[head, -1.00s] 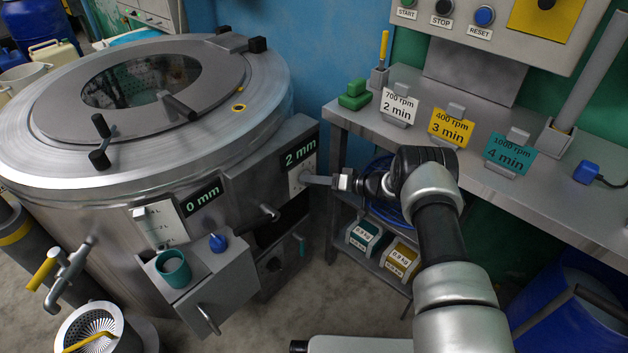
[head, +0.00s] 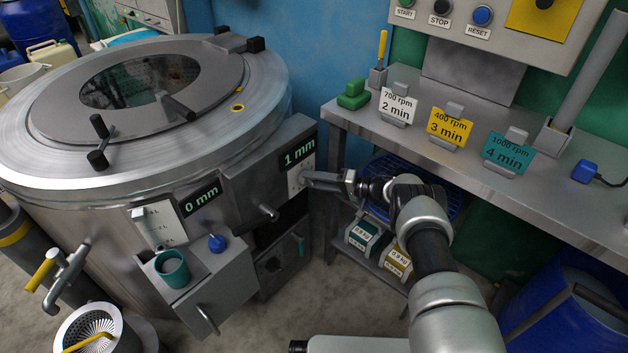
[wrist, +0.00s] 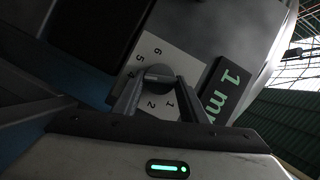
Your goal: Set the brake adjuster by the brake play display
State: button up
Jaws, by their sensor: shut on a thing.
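The brake play display (head: 299,154) on the right side of the steel drum machine reads 1 mm. In the head view my gripper (head: 306,181) reaches the plate from the right and hides the knob.
A second display (head: 200,201) on the drum (head: 70,165) reads 0 mm. A grey box (head: 225,285) with a teal cup (head: 173,268) juts out at the front. A steel bench (head: 470,165) with rpm cards stands at right, close to my arm.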

jog(key=o, duration=1.1)
jog(key=shift+c, duration=0.2)
jog(key=f+p+v, duration=0.1)
jog(key=v, duration=0.6)
jog(key=shift+d+r, duration=0.25)
jog(key=shift+r, duration=0.2)
jog(key=shift+s, duration=0.15)
